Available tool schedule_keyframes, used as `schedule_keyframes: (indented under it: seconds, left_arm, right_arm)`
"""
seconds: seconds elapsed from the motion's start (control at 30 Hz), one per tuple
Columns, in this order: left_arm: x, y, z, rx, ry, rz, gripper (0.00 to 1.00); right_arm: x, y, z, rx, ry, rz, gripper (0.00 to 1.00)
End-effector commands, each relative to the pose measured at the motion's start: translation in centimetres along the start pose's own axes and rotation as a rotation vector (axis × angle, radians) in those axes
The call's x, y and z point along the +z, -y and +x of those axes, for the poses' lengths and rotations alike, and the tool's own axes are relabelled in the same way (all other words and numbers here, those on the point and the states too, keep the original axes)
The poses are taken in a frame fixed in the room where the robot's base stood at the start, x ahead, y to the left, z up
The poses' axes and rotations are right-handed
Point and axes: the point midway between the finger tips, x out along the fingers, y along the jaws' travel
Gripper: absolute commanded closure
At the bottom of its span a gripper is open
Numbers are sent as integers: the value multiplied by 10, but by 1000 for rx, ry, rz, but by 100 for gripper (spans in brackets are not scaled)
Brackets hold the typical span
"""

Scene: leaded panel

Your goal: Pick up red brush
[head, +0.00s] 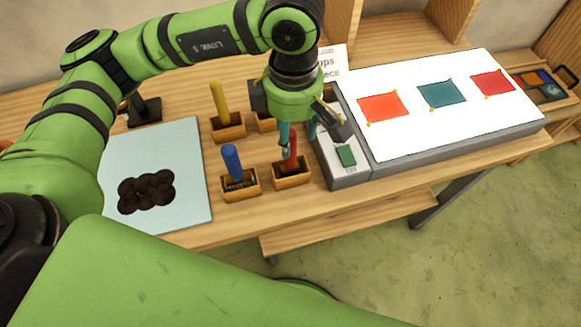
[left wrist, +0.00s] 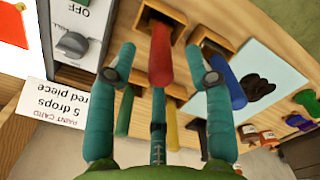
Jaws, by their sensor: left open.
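The red brush (head: 291,151) stands handle up in a small wooden holder (head: 291,181) at the front of the bench. My left gripper (head: 297,138) is over it with its teal fingers pointing down. In the left wrist view the red handle (left wrist: 161,58) shows between the spread fingers of the left gripper (left wrist: 158,72), with gaps on both sides. The fingers are open and hold nothing. The brush's bristles are mostly hidden in the holder. My right gripper is not in view.
A blue brush (head: 232,161) stands in a holder just left, and a yellow brush (head: 219,98) behind. A pale blue mat (head: 190,200) with dark lumps lies left. A paint card (left wrist: 58,122) stands behind.

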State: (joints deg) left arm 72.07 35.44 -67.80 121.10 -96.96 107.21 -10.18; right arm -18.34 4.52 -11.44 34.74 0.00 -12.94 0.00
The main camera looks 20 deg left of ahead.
Motion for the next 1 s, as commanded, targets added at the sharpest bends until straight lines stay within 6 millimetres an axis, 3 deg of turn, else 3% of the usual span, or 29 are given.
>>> schedule_keyframes:
  seconds: [0.33,0.5,0.8,0.93,1.0]
  left_arm:
    - [-6,1,36,-8,-2,-2,48]
    - [-7,1,61,-6,0,0,48]
    - [-7,0,67,-1,1,1,48]
    - [-6,0,67,-1,1,1,100]
    - [-6,0,67,-1,1,1,100]
  right_arm:
    - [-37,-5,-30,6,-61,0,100]
    - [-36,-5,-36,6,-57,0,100]
    - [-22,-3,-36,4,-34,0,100]
    - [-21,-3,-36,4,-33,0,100]
    - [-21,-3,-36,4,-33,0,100]
